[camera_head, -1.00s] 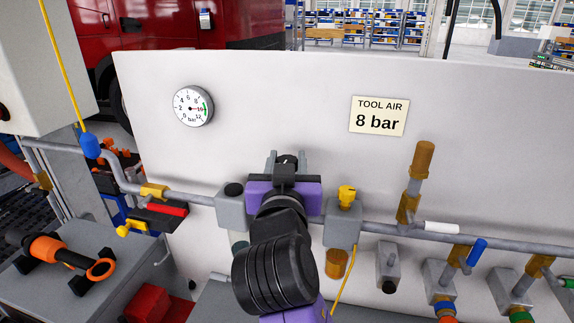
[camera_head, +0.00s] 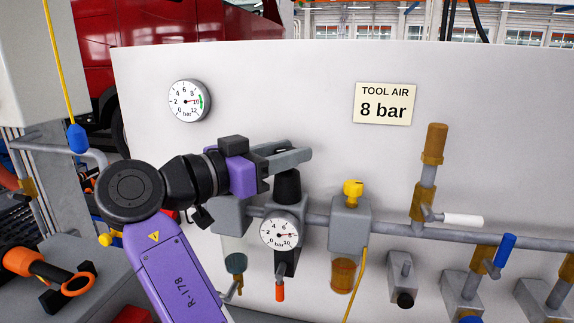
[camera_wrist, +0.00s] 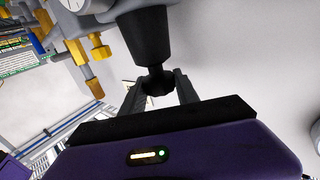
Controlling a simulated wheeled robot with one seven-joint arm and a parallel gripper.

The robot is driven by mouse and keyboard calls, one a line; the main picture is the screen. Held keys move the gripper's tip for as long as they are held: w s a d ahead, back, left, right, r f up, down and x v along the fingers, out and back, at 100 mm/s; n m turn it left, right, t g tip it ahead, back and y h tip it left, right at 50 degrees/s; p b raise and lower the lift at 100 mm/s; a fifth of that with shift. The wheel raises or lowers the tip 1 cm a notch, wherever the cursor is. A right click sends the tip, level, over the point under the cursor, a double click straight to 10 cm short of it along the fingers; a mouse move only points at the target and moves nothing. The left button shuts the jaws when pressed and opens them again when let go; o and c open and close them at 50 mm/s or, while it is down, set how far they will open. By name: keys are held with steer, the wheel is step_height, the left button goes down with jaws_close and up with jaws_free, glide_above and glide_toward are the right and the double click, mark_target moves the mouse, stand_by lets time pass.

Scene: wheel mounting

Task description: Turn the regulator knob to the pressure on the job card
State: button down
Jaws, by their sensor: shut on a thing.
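The black regulator knob (camera_head: 287,185) stands upright on top of the grey regulator body. My gripper (camera_head: 292,156) reaches in from the left, its fingers shut around the knob's upper end. In the wrist view the knob (camera_wrist: 147,38) runs to a narrow end held between the fingers (camera_wrist: 158,90). The small regulator gauge (camera_head: 280,231) below is in clear sight; its red needle points right, near the 8, though the exact value is hard to read. The job card (camera_head: 385,103) on the panel reads "TOOL AIR 8 bar".
A lubricator with a yellow top (camera_head: 353,190) stands close right of the regulator. The pipe (camera_head: 400,229) carries several valves farther right.

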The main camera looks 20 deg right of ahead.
steer(key=shift+m+g+b, duration=0.3)
steer(key=shift+m+g, duration=0.3)
steer(key=shift+g, duration=0.3)
steer(key=shift+g+h, duration=0.3)
steer(key=c, duration=0.9)
jaws_free()
steer(key=s+a+b, duration=0.1)
steer(key=a, duration=0.6)
steer(key=shift+s+a, duration=0.15)
steer(key=shift+a, duration=0.2)
steer(key=shift+a, duration=0.1)
